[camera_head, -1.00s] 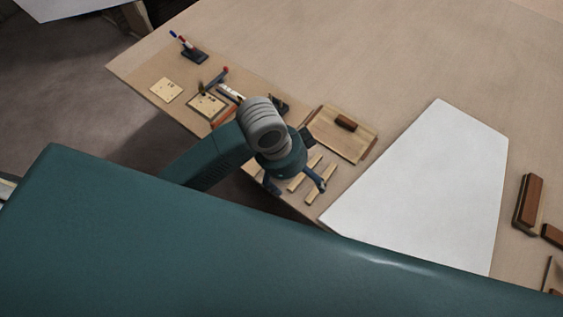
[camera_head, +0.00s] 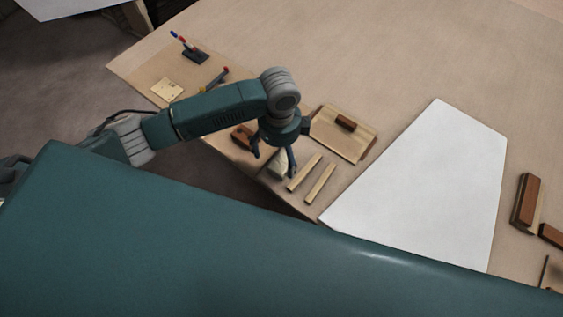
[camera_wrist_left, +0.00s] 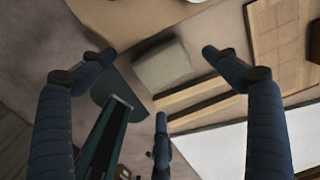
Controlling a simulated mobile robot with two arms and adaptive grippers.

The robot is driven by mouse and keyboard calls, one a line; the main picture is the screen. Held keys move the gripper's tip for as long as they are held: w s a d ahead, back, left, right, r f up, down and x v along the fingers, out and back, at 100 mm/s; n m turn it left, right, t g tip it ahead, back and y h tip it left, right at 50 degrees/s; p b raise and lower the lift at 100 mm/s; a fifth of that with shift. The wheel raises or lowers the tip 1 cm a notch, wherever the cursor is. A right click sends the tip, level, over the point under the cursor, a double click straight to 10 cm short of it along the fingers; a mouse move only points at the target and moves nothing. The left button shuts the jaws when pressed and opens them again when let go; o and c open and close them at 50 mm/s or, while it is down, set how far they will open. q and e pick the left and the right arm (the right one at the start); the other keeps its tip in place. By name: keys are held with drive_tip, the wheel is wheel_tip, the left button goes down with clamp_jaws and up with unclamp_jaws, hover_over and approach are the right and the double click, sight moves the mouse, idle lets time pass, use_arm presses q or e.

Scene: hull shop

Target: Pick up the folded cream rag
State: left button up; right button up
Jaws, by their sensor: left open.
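The folded cream rag (camera_head: 275,166) lies near the left front edge of the table, partly hidden by my left gripper in the head view. In the left wrist view the rag (camera_wrist_left: 163,66) is a pale greyish square between the spread fingers. My left gripper (camera_head: 274,164) is open and empty, with its fingers around the rag's place in the head picture. In the left wrist view the gripper (camera_wrist_left: 158,56) shows its fingers apart on either side of the rag. I cannot tell how high it is above it. My right gripper is not in view.
Two pale wooden strips (camera_head: 319,184) lie right of the rag. A wooden board (camera_head: 331,141) with a brown block (camera_head: 346,124) is behind. A large white sheet (camera_head: 420,190) lies further right. A brown wooden piece (camera_head: 241,136) is left of the gripper.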

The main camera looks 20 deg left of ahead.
sight(280, 163)
use_arm(q)
drive_tip(key=f, duration=0.4)
drive_tip(key=shift+w+d+f+p, duration=0.1)
drive_tip(key=shift+d+f+p, duration=0.1)
drive_tip(key=shift+p, duration=0.2)
drive_tip(key=shift+s+a, duration=0.1)
drive_tip(key=shift+s, duration=0.1)
drive_tip(key=c, duration=1.5)
